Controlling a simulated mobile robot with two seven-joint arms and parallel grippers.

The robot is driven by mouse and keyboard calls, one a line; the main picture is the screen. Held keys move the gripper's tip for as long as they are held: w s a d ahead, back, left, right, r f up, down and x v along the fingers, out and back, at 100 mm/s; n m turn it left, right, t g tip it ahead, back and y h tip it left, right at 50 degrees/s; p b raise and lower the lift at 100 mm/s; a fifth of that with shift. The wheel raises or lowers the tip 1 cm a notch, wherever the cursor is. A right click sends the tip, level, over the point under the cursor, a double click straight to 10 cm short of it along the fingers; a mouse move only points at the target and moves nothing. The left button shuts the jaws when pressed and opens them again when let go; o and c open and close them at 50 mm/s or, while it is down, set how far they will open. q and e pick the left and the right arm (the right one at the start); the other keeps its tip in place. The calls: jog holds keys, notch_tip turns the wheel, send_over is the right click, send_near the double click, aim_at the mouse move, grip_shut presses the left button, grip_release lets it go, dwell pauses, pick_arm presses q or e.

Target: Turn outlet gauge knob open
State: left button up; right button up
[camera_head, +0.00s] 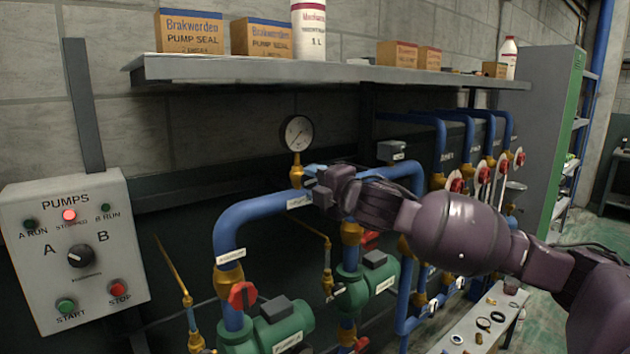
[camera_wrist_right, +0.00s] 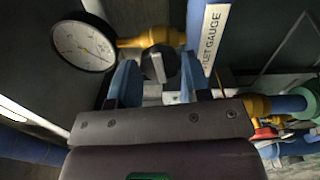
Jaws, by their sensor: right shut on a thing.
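The round white-faced gauge (camera_head: 297,133) stands on a brass stem above the blue pipe. It also shows at the upper left of the right wrist view (camera_wrist_right: 83,42). A dark knob (camera_wrist_right: 157,66) with a light pointer bar sits on the brass fitting beside the gauge. A label (camera_wrist_right: 210,38) with "GAUGE" readable is on the blue pipe next to it. My right gripper (camera_head: 312,172) is at the fitting below the gauge, its blue fingers on either side of the knob and shut on it. In the head view the gripper hides the knob. My left gripper is not in view.
A pump control box (camera_head: 75,250) with buttons and a selector is at the left. A shelf (camera_head: 330,72) with boxes and bottles runs above the gauge. Green pumps (camera_head: 280,328) and red-handled valves (camera_head: 242,295) stand below. A bench (camera_head: 470,335) with small rings is lower right.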

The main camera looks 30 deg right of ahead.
jog(key=shift+n+p, duration=0.6)
jog(key=shift+n, duration=0.6)
jog(key=shift+f+n, duration=0.1)
jog(key=shift+n, duration=0.3)
jog(key=shift+n+p, duration=0.7)
jog(key=shift+n, duration=0.2)
jog(key=shift+n+p, duration=0.65)
jog(key=shift+n, duration=0.85)
